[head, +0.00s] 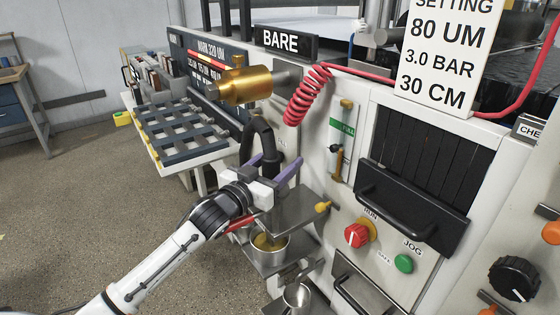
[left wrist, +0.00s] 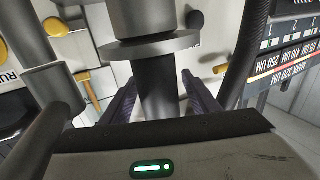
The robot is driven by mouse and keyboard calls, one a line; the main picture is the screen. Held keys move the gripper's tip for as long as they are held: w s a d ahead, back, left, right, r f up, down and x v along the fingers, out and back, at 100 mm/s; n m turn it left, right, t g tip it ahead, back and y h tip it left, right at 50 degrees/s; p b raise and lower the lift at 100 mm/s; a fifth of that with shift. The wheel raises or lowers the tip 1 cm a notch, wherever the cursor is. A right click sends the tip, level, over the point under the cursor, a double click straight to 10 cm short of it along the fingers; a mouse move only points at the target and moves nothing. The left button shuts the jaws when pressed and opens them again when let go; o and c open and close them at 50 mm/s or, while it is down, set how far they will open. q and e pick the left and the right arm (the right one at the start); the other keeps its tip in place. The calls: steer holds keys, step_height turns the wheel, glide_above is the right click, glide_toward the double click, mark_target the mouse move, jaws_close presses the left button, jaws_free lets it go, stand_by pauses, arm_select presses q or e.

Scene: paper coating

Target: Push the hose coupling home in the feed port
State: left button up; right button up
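The black hose (head: 262,128) arches above my left gripper and comes down between its fingers. My left gripper (head: 271,167) is open, with its purple fingers on either side of the hose's lower end. In the left wrist view, a dark grey cylinder with a wide collar, which looks like the hose coupling (left wrist: 157,88), stands between the spread fingers (left wrist: 160,103). Some gap shows beside it, mainly on the right. The feed port cannot be made out clearly; the gripper and hose cover that area. My right gripper is not in view.
A metal pot (head: 284,255) with amber liquid stands below the gripper, near a grey shelf plate (head: 300,212). A brass cylinder (head: 245,86) and red coiled hose (head: 305,97) are above. The red knob (head: 356,235) and black handle (head: 405,212) stick out at right. Open floor lies left.

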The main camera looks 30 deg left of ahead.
mark_target(266, 173)
arm_select(q)
steer(key=shift+s+d+f, duration=0.1)
steer(key=shift+d+f, duration=0.1)
steer(key=shift+f, duration=0.95)
steer(key=shift+s+f, duration=0.15)
steer(key=shift+s, duration=0.15)
steer(key=s, duration=0.3)
steer(key=s+r, duration=0.1)
steer(key=s, duration=0.2)
steer(key=s+r+b, duration=0.1)
steer(key=s, duration=0.2)
steer(key=shift+s+a, duration=0.25)
steer(key=shift+a, duration=0.1)
steer(key=shift+r, duration=0.1)
